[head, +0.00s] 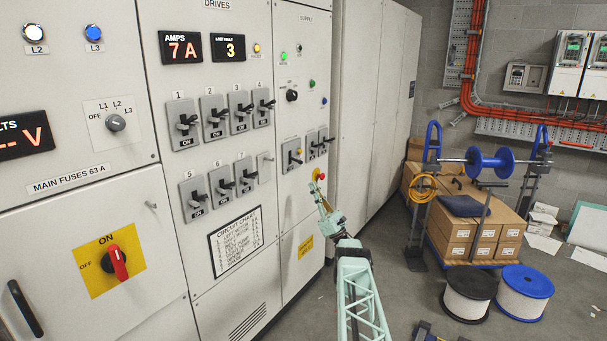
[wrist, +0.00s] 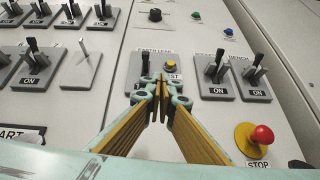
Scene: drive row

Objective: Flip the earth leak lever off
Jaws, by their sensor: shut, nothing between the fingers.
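The earth leak switch is a grey plate (wrist: 133,75) with a black lever (wrist: 145,63) and a yellow test button (wrist: 170,60), under an EARTH LEAK label in the wrist view. Its lever stands up in that view. In the head view the earth leak plate (head: 287,162) is on the supply panel. My gripper (wrist: 161,82) is shut and empty, its fingertips in front of the lower part of the plate and hiding it. I cannot tell whether they touch it. In the head view my gripper (head: 318,190) is just below the switch row.
A red stop button (wrist: 263,135) on a yellow base sits to the lower right. Two more lever switches (wrist: 215,70) (wrist: 250,75) marked ON stand right of the earth leak plate.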

